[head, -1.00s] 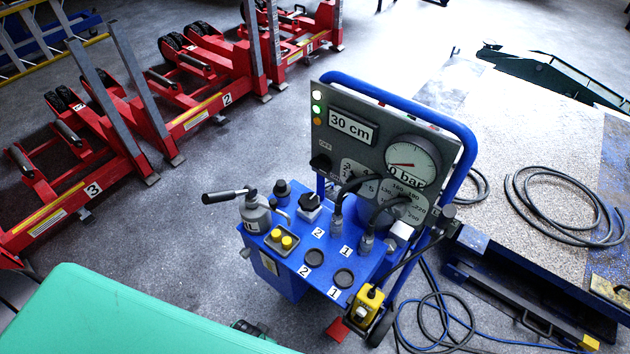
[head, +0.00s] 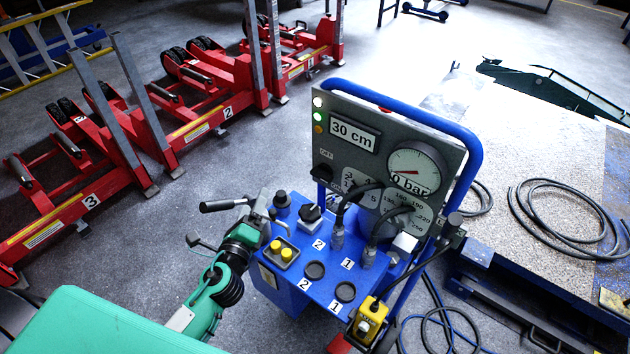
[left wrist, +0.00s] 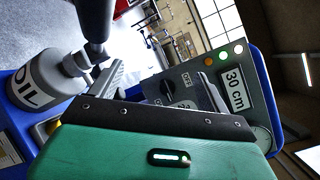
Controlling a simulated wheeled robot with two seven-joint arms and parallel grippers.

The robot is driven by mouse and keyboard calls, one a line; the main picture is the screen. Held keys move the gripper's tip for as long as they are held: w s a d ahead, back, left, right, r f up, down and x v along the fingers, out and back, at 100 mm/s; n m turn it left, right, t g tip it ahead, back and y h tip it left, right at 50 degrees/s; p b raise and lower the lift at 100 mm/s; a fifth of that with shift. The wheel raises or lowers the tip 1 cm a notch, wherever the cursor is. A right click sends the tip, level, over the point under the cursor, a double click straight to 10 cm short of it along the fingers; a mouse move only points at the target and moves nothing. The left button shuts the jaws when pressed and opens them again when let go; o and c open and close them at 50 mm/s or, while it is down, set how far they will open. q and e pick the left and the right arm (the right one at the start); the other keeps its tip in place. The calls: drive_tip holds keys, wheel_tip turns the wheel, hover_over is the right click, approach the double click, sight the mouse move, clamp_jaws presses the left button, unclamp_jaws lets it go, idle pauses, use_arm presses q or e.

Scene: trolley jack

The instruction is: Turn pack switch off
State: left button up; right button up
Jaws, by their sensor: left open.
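The blue pack carries a grey panel (head: 380,160) with a 30 cm display, a dial reading 0 bar and three lamps, the white and green ones bright. A black switch knob (head: 322,173) sits at the panel's lower left beneath an OFF label; it also shows in the left wrist view (left wrist: 168,88). Its exact setting is too small to tell. My left gripper (head: 262,216) is open and empty, left of the panel and in front of the oil bottle (left wrist: 48,80), apart from the knob. In the wrist view the gripper's green body covers the lower part. My right gripper is out of view.
A black lever handle (head: 222,204) sticks out left beside my left gripper. Red jacks (head: 190,130) stand behind left.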

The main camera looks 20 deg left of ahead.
use_arm(q)
drive_tip(key=w+d+m+h, duration=0.25)
drive_tip(key=m+h, duration=0.25)
drive_tip(key=m, duration=0.5)
drive_tip(key=m+g+h+p, duration=0.1)
drive_tip(key=m+h+p, duration=0.15)
drive_tip(key=m, duration=0.35)
approach(319, 177)
drive_tip(key=shift+h, duration=0.45)
drive_tip(key=x, duration=0.7)
drive_tip(key=shift+w+a+f+b, duration=0.15)
drive_tip(key=shift+w+a+b, duration=0.05)
drive_tip(key=shift+w+b, duration=0.15)
drive_tip(key=shift+w+d, duration=0.15)
drive_tip(key=shift+w, duration=0.25)
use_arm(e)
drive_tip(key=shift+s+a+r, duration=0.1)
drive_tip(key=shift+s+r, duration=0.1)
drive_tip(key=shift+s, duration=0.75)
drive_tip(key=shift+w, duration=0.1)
